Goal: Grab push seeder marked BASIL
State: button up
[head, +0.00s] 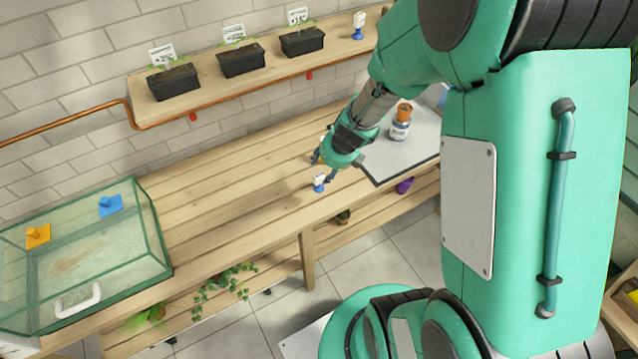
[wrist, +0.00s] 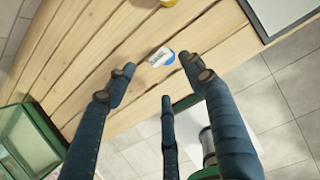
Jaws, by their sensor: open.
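A small push seeder (head: 319,182) with a blue base and a white label stands on the wooden bench near its front edge. It also shows in the wrist view (wrist: 161,57), just beyond the fingertips; its lettering is too small to read. My gripper (head: 324,168) is open and empty, close above and behind this seeder, with its fingers spread in the wrist view (wrist: 157,80). A similar blue and white seeder (head: 358,25) stands at the right of the wall shelf. A yellow object (wrist: 168,2) is cut off at the top of the wrist view.
A glass tank (head: 150,230) stands at the bench's left end. Several black planters (head: 241,62) line the shelf (head: 330,57). The middle bench is clear.

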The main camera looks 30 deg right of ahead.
aim_at(320, 176)
jog(key=shift+b+x, duration=0.9)
jog(key=shift+x, duration=1.75)
jog(key=shift+f, duration=0.1)
jog(key=shift+b+x, duration=1.3)
jog(key=shift+x, duration=1.2)
jog(key=shift+c, duration=0.3)
grip_shut()
